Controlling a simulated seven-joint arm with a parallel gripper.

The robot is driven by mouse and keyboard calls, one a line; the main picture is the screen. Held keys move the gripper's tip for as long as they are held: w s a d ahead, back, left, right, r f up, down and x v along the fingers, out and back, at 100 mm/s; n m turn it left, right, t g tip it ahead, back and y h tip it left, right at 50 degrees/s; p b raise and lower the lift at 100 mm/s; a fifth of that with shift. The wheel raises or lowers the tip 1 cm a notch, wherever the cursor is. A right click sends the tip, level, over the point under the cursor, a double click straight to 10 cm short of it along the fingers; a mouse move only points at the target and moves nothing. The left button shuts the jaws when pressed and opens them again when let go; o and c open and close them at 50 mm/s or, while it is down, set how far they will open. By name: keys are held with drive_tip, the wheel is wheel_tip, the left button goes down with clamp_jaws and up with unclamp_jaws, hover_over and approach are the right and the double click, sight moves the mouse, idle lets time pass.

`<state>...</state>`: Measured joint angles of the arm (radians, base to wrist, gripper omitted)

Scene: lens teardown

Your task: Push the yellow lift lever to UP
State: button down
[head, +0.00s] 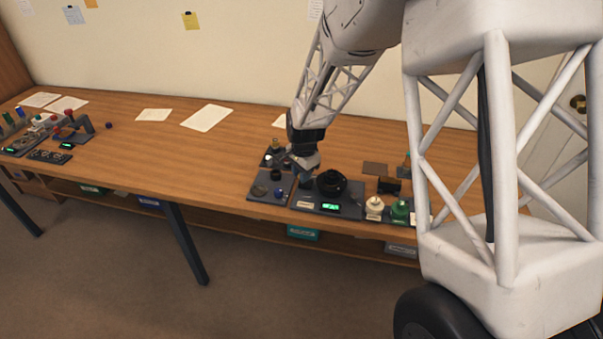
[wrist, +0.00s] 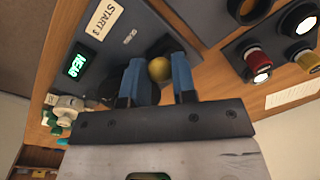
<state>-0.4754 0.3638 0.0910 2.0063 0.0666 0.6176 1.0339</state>
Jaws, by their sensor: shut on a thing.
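The yellow lift lever shows in the wrist view as a round yellow knob (wrist: 159,69) between the two blue fingers of my gripper (wrist: 157,80). My gripper is shut on this knob. The lever's stem and any UP marking are hidden or unreadable. In the head view my gripper (head: 305,178) is low over the bench, just left of a black round lens part (head: 331,183). The lever itself cannot be made out there.
A cream knob (head: 374,207) and green knob (head: 399,210) stand right of the lens part.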

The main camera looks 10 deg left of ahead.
drive_tip(key=shift+w, duration=0.15)
drive_tip(key=w+g, duration=0.1)
drive_tip(key=g, duration=0.2)
drive_tip(key=w+g, duration=0.1)
drive_tip(key=shift+w+r, duration=0.25)
drive_tip(key=shift+w, duration=0.05)
drive_tip(key=w+g, duration=0.2)
drive_tip(key=g, duration=0.1)
drive_tip(key=shift+f+g, duration=0.15)
drive_tip(key=shift+g, duration=0.15)
drive_tip(key=shift+w+f+g, duration=0.2)
drive_tip(key=shift+w+g, duration=0.25)
drive_tip(key=shift+g, duration=0.4)
drive_tip(key=shift+w+f+g, duration=0.2)
drive_tip(key=shift+w+g, duration=0.2)
drive_tip(key=shift+g, duration=0.45)
drive_tip(key=c, duration=0.9)
unclamp_jaws()
drive_tip(key=shift+w, duration=0.15)
drive_tip(key=shift+v, duration=3.8)
drive_tip(key=shift+d, duration=0.1)
